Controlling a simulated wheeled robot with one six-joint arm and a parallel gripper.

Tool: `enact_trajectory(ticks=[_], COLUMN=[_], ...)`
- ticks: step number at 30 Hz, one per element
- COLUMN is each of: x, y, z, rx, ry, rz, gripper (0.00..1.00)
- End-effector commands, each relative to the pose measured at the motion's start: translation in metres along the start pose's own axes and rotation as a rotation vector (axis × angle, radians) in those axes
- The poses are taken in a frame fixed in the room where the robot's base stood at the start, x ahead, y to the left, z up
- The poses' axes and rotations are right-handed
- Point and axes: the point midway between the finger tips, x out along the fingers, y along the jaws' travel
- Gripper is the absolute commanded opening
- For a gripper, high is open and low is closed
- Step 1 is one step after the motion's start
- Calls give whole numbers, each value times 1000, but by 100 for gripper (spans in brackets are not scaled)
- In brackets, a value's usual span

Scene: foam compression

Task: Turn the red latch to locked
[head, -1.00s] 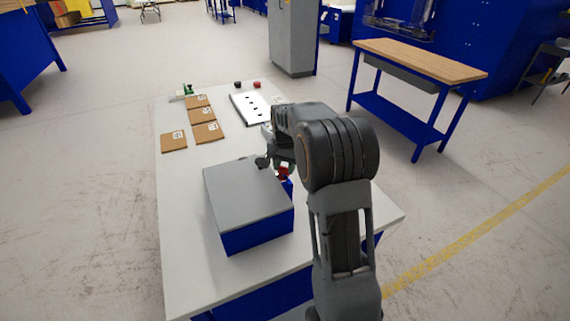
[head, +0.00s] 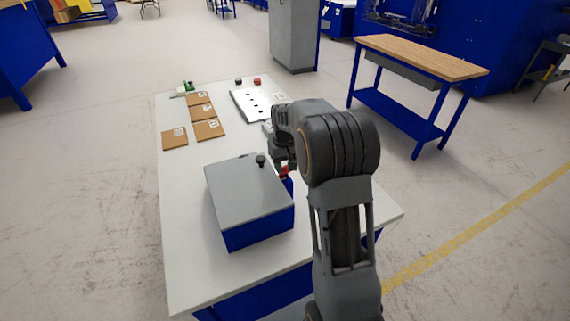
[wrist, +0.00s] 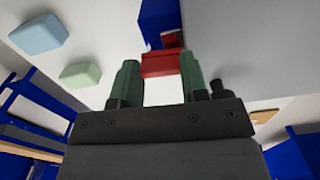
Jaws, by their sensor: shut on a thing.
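The red latch (wrist: 160,65) shows between the two green fingertips of my gripper (wrist: 160,75) in the wrist view, with a blue block (wrist: 160,22) behind it. My gripper is shut on the latch. In the head view only a small red part of the latch (head: 284,173) shows at the right side of the box, below my gripper. The box has a grey lid (head: 235,193) and a blue body (head: 258,228). The lid looks closed, with a black knob (head: 261,161) near its far right corner. My arm hides much of the latch's surroundings.
The box stands on a white table (head: 185,260). Several brown cardboard pieces (head: 202,113) and a white panel (head: 245,105) lie farther back. A blue foam block (wrist: 38,33) and a green foam block (wrist: 80,74) show in the wrist view. The table left of the box is clear.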

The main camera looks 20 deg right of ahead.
Motion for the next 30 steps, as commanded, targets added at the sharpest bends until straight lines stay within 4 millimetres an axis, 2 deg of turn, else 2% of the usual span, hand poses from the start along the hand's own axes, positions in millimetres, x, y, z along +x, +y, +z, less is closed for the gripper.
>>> enact_trajectory(ticks=[21,22,30], x=[0,0,0], y=[0,0,0], z=[0,0,0], rx=[-68,-68,-66], ry=[0,0,0], rz=[1,1,1], gripper=[17,41,66])
